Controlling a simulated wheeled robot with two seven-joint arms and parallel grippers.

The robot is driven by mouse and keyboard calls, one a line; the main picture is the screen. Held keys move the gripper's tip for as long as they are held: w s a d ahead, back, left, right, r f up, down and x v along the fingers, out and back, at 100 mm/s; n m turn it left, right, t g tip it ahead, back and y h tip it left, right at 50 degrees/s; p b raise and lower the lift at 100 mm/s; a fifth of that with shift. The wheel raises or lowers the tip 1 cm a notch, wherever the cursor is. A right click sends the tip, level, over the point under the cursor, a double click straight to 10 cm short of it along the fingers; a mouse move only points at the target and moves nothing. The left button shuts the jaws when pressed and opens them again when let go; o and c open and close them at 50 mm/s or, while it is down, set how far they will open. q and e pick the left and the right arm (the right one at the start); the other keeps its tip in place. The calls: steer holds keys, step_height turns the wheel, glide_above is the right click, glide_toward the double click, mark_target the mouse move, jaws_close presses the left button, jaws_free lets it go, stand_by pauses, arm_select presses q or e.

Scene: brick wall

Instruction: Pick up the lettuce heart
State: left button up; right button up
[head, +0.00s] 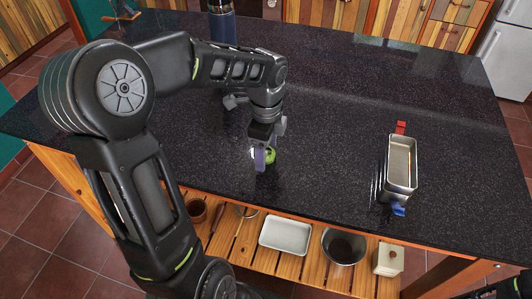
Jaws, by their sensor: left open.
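The lettuce heart (270,156) is a small green thing on the dark speckled counter, near its front edge. My left gripper (264,158) is directly over it, pointing down and open. A finger hides part of the lettuce heart on its left side. I cannot tell whether the fingers touch it. My right gripper is not in view; only a dark part of my own body shows at the bottom right corner.
A metal loaf-shaped pan (401,165) stands on the counter at the right, with red and blue pieces at its ends. A dark blue cylinder (222,22) stands at the far edge. The shelf below holds a white tray (285,236) and a metal pot (343,246). The counter's middle is clear.

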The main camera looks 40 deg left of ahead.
arm_select(q)
steer(key=shift+f, duration=0.1)
steer(key=shift+c, duration=0.5)
steer(key=c, duration=1.3)
